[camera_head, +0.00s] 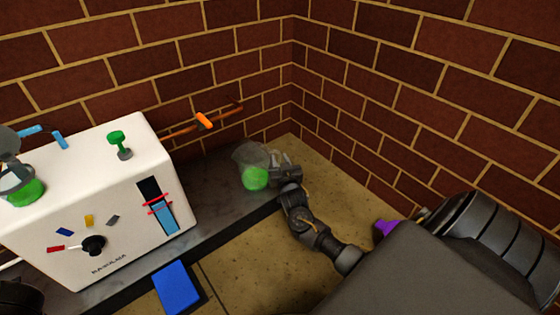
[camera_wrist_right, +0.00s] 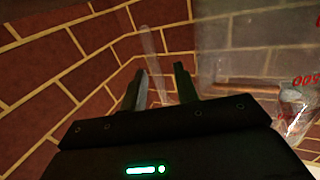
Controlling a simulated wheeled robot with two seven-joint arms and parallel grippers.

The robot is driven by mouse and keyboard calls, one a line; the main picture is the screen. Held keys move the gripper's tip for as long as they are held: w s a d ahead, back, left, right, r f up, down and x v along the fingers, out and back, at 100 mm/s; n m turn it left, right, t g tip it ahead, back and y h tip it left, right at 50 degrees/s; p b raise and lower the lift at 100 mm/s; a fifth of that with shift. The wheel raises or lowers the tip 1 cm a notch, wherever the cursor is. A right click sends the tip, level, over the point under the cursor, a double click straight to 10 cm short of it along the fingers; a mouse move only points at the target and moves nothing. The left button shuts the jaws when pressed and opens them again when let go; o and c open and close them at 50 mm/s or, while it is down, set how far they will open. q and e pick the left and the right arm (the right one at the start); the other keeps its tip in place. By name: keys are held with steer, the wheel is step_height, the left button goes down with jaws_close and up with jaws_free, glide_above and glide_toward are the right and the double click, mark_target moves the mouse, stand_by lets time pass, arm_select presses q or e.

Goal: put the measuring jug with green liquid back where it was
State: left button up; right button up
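The measuring jug (camera_head: 251,155) is clear, with green liquid low in it, at the far right end of the dark counter. In the right wrist view its clear wall with red marks (camera_wrist_right: 303,80) fills the right side. My right gripper (camera_head: 284,171) is at the jug's right side. In the wrist view its two fingers (camera_wrist_right: 161,80) stand apart, and a clear strip, which looks like the jug's handle, shows between them. I see a gap there and no clear grip.
A white machine (camera_head: 120,250) with a knob and a green-topped post stands at left. A clear vessel with green liquid (camera_head: 25,192) is on its top. A blue block (camera_head: 176,287) lies in front. An orange bar (camera_head: 204,120) runs along the brick wall behind.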

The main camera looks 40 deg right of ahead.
steer(key=shift+r, duration=0.2)
steer(key=p+v, duration=0.4)
steer(key=v, duration=0.2)
steer(key=shift+s+a+r, duration=0.1)
steer(key=shift+s, duration=0.05)
steer(key=shift+s+a+p, duration=0.25)
steer(key=shift+s+p, duration=0.1)
steer(key=shift+s, duration=0.15)
steer(key=shift+f, duration=0.2)
